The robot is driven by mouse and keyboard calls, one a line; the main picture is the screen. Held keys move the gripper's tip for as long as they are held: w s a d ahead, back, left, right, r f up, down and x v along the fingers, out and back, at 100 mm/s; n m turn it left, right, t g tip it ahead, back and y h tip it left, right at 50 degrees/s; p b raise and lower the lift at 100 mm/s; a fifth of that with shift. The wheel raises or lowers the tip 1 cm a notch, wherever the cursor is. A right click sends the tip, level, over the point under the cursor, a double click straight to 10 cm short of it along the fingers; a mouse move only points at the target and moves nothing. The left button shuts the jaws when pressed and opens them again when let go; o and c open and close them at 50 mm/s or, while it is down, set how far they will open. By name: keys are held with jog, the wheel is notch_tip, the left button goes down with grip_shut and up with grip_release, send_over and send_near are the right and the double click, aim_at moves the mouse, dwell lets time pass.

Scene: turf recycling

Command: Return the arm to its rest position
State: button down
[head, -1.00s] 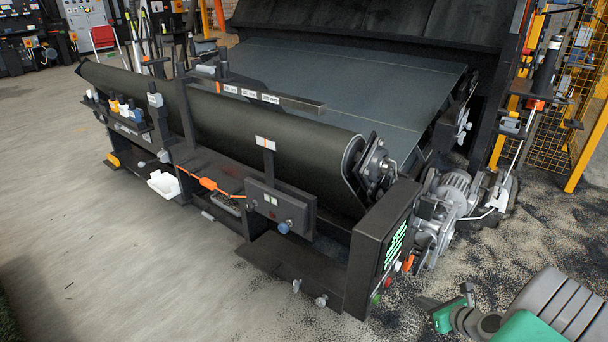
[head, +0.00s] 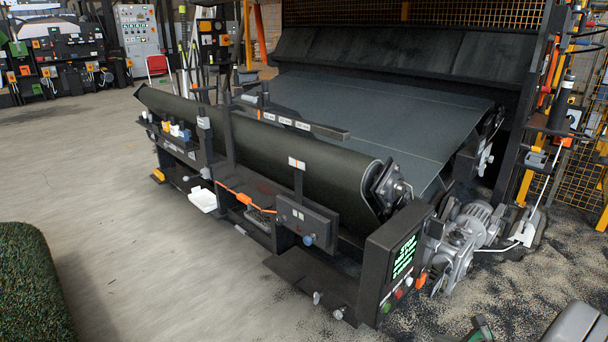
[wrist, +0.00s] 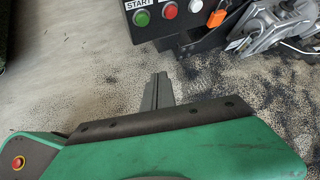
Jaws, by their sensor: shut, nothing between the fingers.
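In the wrist view my gripper (wrist: 158,92) points away from the camera over the speckled floor. Its two grey fingers are together, with nothing held between them. A large green and dark body part of mine fills the bottom of that view, with a red button on yellow at its left. In the head view only parts of my arm show at the bottom right corner, a grey link (head: 580,325) and a small green piece. The fingers cannot be made out there.
The machine with a dark roller (head: 260,140) and grey belt (head: 390,110) fills the middle. Its control box (head: 392,262) has a lit green screen; its buttons (wrist: 169,10) lie ahead of my gripper. A turf roll (head: 35,285) is at left. Floor (head: 150,270) is clear between.

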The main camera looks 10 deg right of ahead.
jog(key=w+a+r+n+g+p, duration=0.1)
jog(key=a+r+n+g+p, duration=0.1)
jog(key=a+r+n+p, duration=0.7)
jog(key=w+a+r+n+g+p, duration=0.1)
jog(key=a+r+n+g+p, duration=0.15)
jog(key=a+r+n, duration=0.7)
jog(key=s+a+r+n+p, duration=0.3)
jog(key=s+r+n+p, duration=0.1)
jog(key=r, duration=0.3)
jog(key=s+a+r+n+g+h+p, duration=0.1)
jog(key=s+a+r+n+p, duration=0.3)
jog(key=r, duration=0.4)
jog(key=s+a+r+n+h+p, duration=0.1)
jog(key=s+a+r+n+p, duration=0.2)
jog(key=r, duration=0.5)
jog(key=shift+s+a+r+n+g+p, duration=0.2)
jog(key=shift+s+a+n+g+p, duration=0.15)
jog(key=shift+n+p, duration=0.3)
